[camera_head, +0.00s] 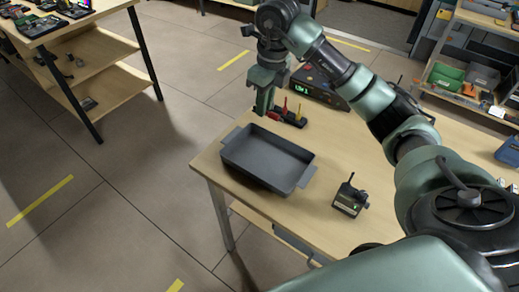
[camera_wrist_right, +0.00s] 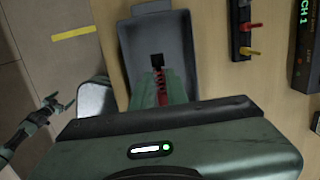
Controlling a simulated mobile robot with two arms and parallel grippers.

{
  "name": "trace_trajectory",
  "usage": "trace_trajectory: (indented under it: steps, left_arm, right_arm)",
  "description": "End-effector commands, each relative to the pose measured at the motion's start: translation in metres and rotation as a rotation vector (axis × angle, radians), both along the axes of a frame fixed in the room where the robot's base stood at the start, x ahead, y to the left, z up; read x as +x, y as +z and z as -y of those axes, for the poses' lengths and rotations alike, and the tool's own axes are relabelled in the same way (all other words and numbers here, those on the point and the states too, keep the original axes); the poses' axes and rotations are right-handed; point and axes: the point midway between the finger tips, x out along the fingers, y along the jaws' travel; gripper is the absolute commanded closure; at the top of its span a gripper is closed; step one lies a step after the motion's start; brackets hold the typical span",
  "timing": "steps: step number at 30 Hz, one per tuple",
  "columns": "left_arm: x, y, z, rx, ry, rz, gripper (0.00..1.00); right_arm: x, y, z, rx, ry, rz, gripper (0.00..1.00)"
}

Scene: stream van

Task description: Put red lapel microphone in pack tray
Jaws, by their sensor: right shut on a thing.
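The pack tray (camera_head: 268,158) is a dark grey, shallow tray with side handles, lying on the near left part of the wooden table. It also shows in the right wrist view (camera_wrist_right: 180,30). My right gripper (camera_wrist_right: 161,86) is shut on the red lapel microphone (camera_wrist_right: 161,90), which has a dark square end. In the wrist view they appear in front of the tray's inside; their height above it is unclear. In the head view my right gripper (camera_head: 264,105) is beyond the tray's far edge. My left gripper (camera_wrist_right: 62,104) shows small at the left of the wrist view, its fingers apart and empty.
A dark holder (camera_head: 288,118) with red and yellow pieces stands behind the tray, near a dark receiver box (camera_head: 320,88) with a green display. A small black device with an antenna (camera_head: 350,199) stands right of the tray. The wooden table (camera_head: 335,150) is bare between them.

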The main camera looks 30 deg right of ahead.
Motion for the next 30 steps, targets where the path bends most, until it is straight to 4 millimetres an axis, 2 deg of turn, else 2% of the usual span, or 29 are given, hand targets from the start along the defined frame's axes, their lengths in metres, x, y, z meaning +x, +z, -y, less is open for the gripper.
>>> trace_trajectory:
  steps: [6,10,15,21,25,30]
  left_arm:
    - [-0.036,0.008,-0.002,0.004,0.000,-0.050,0.00]
    - [-0.047,0.013,-0.002,0.005,0.000,-0.065,0.00]
    - [-0.038,0.018,-0.002,0.004,0.000,-0.052,0.00]
    - [-0.015,0.021,0.000,0.001,0.000,-0.018,0.00]
    - [-0.015,0.024,-0.001,0.001,-0.001,-0.019,0.00]
    - [-0.022,0.027,-0.002,0.002,-0.001,-0.029,0.00]
  right_arm:
    - [-0.003,-0.057,-0.001,0.003,0.002,-0.009,1.00]
    - [-0.003,-0.092,-0.001,0.002,0.002,-0.010,1.00]
    - [-0.003,-0.128,-0.001,0.002,0.001,-0.006,1.00]
    - [-0.001,-0.144,-0.001,0.001,0.002,-0.003,1.00]
    - [-0.002,-0.157,-0.001,0.001,0.001,-0.005,1.00]
    - [-0.002,-0.182,-0.001,0.002,0.001,-0.004,1.00]
